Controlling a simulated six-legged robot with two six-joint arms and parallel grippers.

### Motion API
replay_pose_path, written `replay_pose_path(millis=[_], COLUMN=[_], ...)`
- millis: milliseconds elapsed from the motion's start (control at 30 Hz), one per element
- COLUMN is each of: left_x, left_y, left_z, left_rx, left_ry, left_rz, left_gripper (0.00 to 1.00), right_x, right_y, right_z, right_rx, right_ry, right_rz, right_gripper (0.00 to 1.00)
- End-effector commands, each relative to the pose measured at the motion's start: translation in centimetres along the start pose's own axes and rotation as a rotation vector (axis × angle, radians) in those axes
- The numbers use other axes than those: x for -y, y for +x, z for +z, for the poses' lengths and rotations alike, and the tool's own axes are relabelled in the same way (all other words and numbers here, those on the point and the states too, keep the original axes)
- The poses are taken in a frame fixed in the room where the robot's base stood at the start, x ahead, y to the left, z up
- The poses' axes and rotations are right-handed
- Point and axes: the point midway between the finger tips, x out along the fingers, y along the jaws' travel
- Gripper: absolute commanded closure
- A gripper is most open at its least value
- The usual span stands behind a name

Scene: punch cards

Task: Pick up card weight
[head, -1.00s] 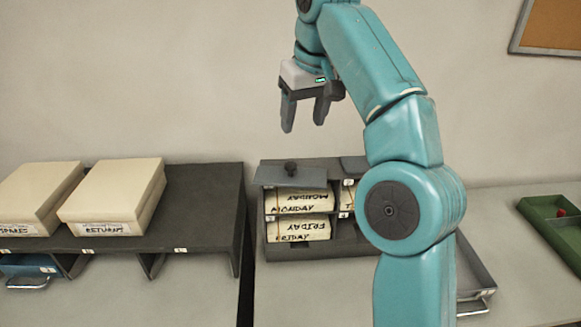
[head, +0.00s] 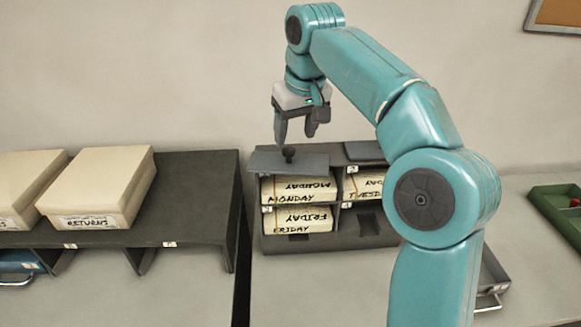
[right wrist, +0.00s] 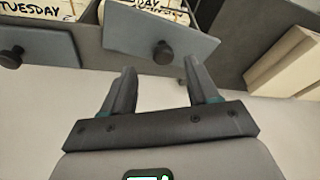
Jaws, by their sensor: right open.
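A flat grey card weight with a dark knob (head: 298,164) lies on top of the card sorter, over the compartment marked MONDAY. It shows in the right wrist view (right wrist: 128,30) with its round knob standing out, beyond the fingertips. A second, similar grey plate (head: 364,150) lies to its right; its knob is hidden by my arm in the head view but shows in the right wrist view (right wrist: 38,44). My right gripper (head: 296,138) is open and empty, just above the first weight's knob, apart from it. My left gripper is out of view.
The sorter (head: 340,237) holds card packs marked MONDAY, FRIDAY and TUESDAY. A dark shelf (head: 192,200) with cream boxes (head: 100,188) stands at the left. A green tray (head: 553,205) and a grey tray (head: 493,275) lie to the right.

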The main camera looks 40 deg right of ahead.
Motion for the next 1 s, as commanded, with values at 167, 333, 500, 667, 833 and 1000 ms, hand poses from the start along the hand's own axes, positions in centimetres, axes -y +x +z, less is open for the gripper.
replay_pose_path(millis=[167,333,500,667,833,1000], left_x=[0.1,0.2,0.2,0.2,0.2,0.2], left_y=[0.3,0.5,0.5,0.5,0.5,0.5], left_z=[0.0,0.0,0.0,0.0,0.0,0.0], left_rx=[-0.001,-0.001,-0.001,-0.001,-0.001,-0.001], left_ry=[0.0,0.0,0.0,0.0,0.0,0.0], left_rz=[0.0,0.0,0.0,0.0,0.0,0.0], left_gripper=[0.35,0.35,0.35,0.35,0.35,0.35], right_x=[0.0,0.1,0.0,0.1,0.0,0.0], right_y=[1.9,4.7,5.7,5.6,5.6,5.5], right_z=[0.0,-0.1,-0.2,-0.2,-0.2,-0.2], right_rx=[0.005,0.004,0.002,0.002,0.002,-0.001], right_ry=[0.0,0.001,0.001,0.001,0.001,0.001], right_rz=[0.0,0.0,-0.001,-0.001,0.0,-0.001], right_gripper=[0.41,0.41,0.41,0.41,0.93,1.0])
